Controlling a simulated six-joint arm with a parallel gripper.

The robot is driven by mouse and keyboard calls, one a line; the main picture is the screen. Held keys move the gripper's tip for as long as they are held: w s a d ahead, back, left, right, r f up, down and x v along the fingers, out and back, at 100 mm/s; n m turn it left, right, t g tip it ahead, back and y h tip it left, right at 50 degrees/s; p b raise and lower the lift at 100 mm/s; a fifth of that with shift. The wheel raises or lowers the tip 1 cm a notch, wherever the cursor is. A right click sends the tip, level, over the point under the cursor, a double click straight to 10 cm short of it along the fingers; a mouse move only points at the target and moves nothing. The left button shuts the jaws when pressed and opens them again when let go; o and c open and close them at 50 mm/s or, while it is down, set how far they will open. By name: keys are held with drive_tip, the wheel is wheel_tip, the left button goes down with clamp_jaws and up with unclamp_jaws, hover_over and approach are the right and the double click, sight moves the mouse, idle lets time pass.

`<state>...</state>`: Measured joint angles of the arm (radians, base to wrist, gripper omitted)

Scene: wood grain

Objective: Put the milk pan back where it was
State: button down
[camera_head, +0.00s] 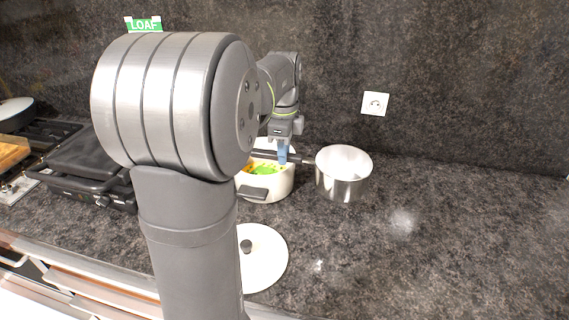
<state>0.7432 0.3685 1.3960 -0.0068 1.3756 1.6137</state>
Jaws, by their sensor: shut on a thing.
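The milk pan (344,188) is a shiny steel pan, upright on or just above the dark counter, right of the centre; I cannot tell whether its base touches. Its dark handle points left, across the back of a white pot. My gripper (283,158) points down from above and is shut on that handle, behind the white pot. My own arm's large grey links fill the left middle of the view and hide part of the counter and of the white pot.
The white pot (276,188) holds green and orange food and stands just left of the pan. Its white lid (267,270) lies in front on the counter. A black grill (88,160) stands at the left. The counter right of the pan is clear.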

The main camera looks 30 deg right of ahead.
drive_tip(key=shift+f, duration=2.1)
drive_tip(key=shift+f, duration=0.45)
drive_tip(key=c, duration=1.3)
unclamp_jaws()
drive_tip(key=shift+o, duration=0.2)
wheel_tip(320, 180, up, 13)
drive_tip(key=shift+r, duration=0.1)
